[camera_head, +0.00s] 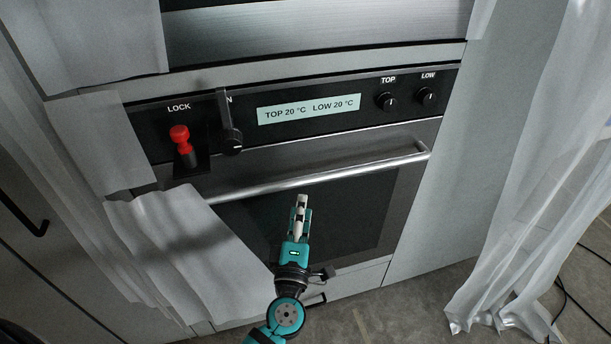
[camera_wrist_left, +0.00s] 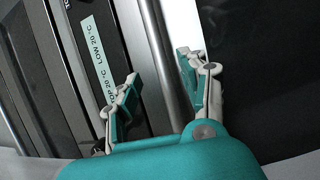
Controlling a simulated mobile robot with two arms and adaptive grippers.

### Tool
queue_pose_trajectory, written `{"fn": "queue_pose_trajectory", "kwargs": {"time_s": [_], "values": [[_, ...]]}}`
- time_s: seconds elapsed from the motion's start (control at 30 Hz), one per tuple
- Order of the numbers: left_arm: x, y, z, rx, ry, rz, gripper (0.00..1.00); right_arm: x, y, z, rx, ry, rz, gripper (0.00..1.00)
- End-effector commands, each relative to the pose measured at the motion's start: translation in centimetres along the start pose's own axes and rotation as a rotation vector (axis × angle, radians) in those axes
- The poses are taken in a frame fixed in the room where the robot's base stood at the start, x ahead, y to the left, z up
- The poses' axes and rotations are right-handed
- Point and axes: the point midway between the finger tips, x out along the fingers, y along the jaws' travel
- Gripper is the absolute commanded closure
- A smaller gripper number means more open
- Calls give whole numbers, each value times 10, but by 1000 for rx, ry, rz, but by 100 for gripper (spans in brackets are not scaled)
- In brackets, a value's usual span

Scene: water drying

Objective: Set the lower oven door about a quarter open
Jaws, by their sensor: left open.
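The lower oven door (camera_head: 345,215) has dark glass in a grey frame and looks shut. Its silver bar handle (camera_head: 330,174) runs across the top of the door; its left end is hidden by a white sheet. My left gripper (camera_head: 301,205) is open in front of the glass, just below the handle in the head view. In the left wrist view, the handle (camera_wrist_left: 166,55) passes between the spread fingers of the left gripper (camera_wrist_left: 158,68); I see no grip on it, and contact is unclear. My right gripper is not in view.
Above the door is a control panel (camera_head: 230,110) with a red lock lever (camera_head: 181,140), knobs and a display (camera_head: 308,109). A white sheet (camera_head: 175,245) drapes over the left of the door. Another sheet (camera_head: 535,200) hangs at right. Cables lie on the floor at far right.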

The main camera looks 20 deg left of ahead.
Motion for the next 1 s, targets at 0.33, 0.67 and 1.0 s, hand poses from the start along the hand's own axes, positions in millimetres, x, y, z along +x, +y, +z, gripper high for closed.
{"fn": "queue_pose_trajectory", "kwargs": {"time_s": [0.33, 0.67, 1.0], "values": [[66, 1, 1, 2, -1, 1, 56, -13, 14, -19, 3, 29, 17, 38], [81, 0, 0, 2, -1, 0, 56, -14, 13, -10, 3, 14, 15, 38], [81, 0, 0, 2, -1, 0, 80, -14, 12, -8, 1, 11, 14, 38]]}}
